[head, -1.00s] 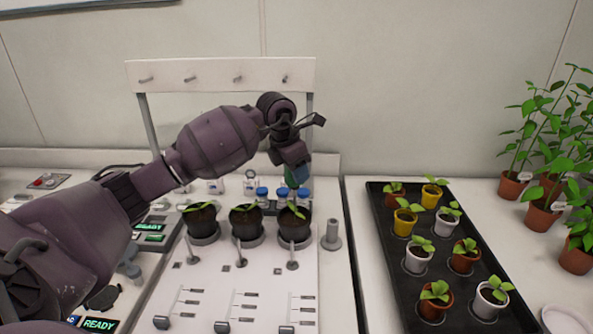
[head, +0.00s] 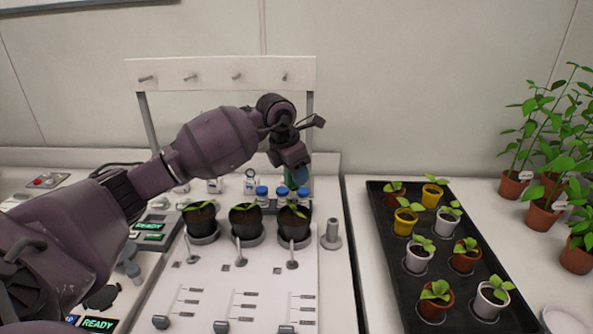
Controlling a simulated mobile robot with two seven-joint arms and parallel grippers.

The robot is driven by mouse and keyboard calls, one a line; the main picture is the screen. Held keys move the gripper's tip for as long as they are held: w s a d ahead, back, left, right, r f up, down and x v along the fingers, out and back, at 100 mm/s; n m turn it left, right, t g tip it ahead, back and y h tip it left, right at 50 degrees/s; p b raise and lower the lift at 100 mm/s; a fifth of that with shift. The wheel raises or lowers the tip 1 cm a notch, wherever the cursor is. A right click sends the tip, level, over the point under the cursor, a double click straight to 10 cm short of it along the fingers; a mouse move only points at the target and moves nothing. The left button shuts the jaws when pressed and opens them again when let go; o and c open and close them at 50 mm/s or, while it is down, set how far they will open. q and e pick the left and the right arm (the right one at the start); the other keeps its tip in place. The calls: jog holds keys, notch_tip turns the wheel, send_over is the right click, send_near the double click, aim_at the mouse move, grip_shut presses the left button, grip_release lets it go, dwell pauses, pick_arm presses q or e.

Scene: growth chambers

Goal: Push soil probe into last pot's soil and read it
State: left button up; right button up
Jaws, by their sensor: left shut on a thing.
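Three dark pots with seedlings stand in a row on the white panel. The last pot (head: 294,226) is the right-hand one. My left gripper (head: 296,170) is above and slightly behind it, fingers pointing down. The rest of the probe is mostly hidden by the gripper. I cannot tell whether its tip touches the soil, and no reading is visible. My right gripper is not in view.
Blue-capped vials (head: 262,194) stand behind the pots. A grey post (head: 332,233) stands to the right of the last pot. A black tray (head: 385,238) of potted seedlings is further right. A white rack with pegs (head: 220,74) rises behind.

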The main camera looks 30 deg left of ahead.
pick_arm(q)
jog(key=shift+f, duration=0.25)
jog(key=shift+f+b, duration=0.35)
jog(key=shift+f, duration=0.6)
jog(key=shift+f+b, duration=0.3)
jog(key=shift+f, duration=0.55)
